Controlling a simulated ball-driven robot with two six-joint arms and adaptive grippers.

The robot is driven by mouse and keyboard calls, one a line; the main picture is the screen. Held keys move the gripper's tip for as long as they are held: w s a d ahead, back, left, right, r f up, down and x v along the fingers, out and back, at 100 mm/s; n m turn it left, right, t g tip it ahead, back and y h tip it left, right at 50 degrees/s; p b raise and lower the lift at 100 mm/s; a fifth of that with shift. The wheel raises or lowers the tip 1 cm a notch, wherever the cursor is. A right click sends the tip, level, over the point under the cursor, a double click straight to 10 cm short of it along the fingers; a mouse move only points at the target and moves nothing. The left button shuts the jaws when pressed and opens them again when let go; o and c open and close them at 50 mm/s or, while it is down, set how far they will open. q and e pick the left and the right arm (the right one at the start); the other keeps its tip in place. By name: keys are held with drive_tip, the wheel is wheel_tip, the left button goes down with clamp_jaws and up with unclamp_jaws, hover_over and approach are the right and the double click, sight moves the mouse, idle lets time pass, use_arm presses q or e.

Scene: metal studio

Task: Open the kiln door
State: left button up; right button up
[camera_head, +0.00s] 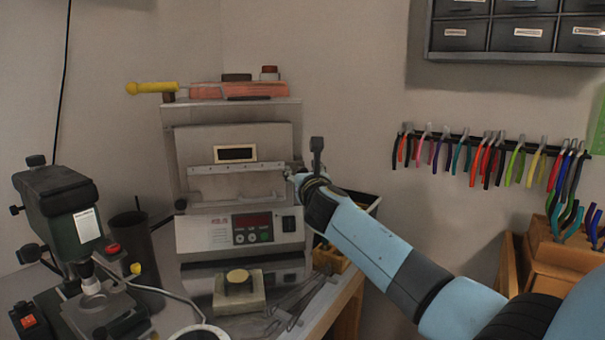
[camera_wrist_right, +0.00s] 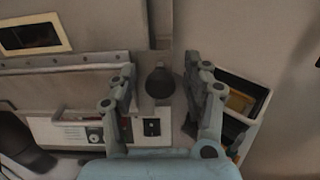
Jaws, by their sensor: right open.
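The kiln (camera_head: 240,229) stands on the bench at the left, a pale box with a control panel. Its door (camera_head: 212,136) is upright and looks closed, with a small framed window, also seen in the right wrist view (camera_wrist_right: 85,78). A dark handle knob (camera_head: 317,145) sticks out at the door's right side. In the right wrist view the knob (camera_wrist_right: 160,82) shows between my fingers, with a gap on each side. My right gripper (camera_head: 298,172) is open at the kiln's right edge; its fingers (camera_wrist_right: 162,86) spread around the knob without visible contact. My left gripper is out of view.
Red bricks and a yellow-handled tool (camera_head: 152,88) lie on the kiln's top. A microscope-like machine (camera_head: 75,225) and a dark cup (camera_head: 134,240) stand left. Tongs (camera_head: 300,300) lie in front. A bin (camera_wrist_right: 240,95) sits right of the kiln. Pliers (camera_head: 480,155) hang on the wall.

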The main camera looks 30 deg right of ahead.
drive_tip(key=shift+c, duration=0.2)
clamp_jaws()
drive_tip(key=shift+f, duration=0.15)
